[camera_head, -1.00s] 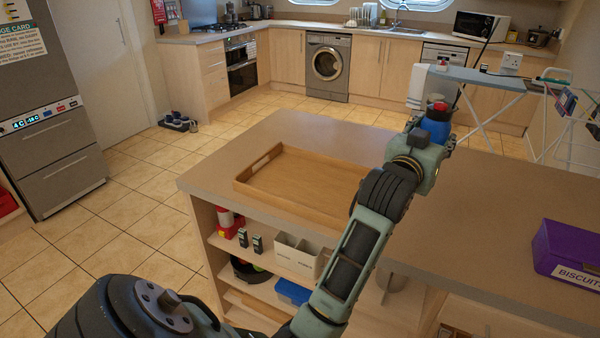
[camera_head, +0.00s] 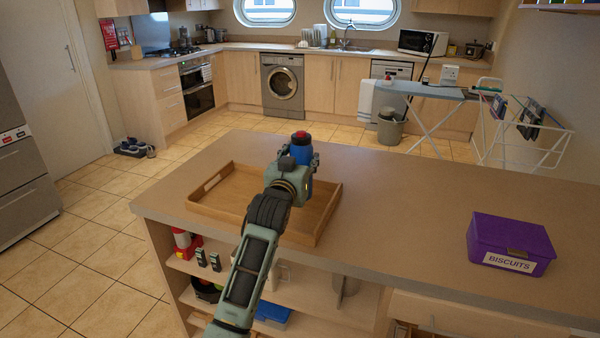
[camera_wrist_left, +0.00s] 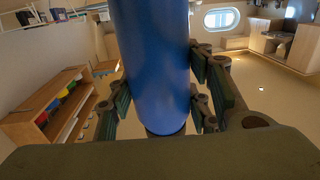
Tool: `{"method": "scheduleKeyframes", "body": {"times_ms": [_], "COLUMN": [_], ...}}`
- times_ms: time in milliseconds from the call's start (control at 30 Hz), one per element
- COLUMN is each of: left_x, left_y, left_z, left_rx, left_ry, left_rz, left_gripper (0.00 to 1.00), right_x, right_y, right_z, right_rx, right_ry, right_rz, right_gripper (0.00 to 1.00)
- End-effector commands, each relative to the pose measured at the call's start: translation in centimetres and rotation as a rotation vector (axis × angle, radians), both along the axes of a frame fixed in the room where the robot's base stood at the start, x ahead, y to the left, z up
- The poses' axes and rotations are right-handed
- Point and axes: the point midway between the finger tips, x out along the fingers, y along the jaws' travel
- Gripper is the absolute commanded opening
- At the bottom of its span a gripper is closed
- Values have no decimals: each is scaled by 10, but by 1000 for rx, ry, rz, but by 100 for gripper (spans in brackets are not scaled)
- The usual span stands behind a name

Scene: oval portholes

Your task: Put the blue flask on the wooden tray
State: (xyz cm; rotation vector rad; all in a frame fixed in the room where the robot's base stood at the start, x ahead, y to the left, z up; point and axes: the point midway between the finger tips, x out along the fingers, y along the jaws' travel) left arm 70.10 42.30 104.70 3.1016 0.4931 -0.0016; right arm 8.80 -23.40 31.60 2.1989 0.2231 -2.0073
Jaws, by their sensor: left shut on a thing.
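The blue flask (camera_head: 301,152) has a red top and stands upright in my left gripper (camera_head: 302,165). The gripper is shut on it. In the left wrist view the flask (camera_wrist_left: 152,65) fills the middle between the fingers (camera_wrist_left: 165,100). The wooden tray (camera_head: 212,210) lies on the counter and looks empty where it shows. In the head view the gripper and flask overlap the tray's right part and hide some of it. The flask seems held above the tray, but its height is hard to tell. My right gripper is not in view.
A purple biscuits box (camera_head: 509,241) stands on the counter (camera_head: 400,210) at the right. The counter between tray and box is clear. Open shelves with several items are below the counter's front. An ironing board (camera_head: 425,90) stands beyond it.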

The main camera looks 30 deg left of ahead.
Motion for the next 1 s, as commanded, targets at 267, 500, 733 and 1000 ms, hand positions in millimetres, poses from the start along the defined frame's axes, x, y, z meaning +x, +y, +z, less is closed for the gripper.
{"method": "scheduleKeyframes", "body": {"times_ms": [267,500,733,1000], "left_x": [0,0,0,0], "left_y": [2,2,2,2], "left_z": [-32,-39,-43,-55], "left_rx": [0,3,3,0], "left_ry": [0,-5,-4,2], "left_rz": [0,0,0,0], "left_gripper": [8,8,8,8], "right_x": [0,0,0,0], "right_y": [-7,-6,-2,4], "right_z": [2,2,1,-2], "right_rx": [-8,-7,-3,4], "right_ry": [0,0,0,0], "right_rz": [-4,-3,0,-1], "right_gripper": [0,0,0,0]}}
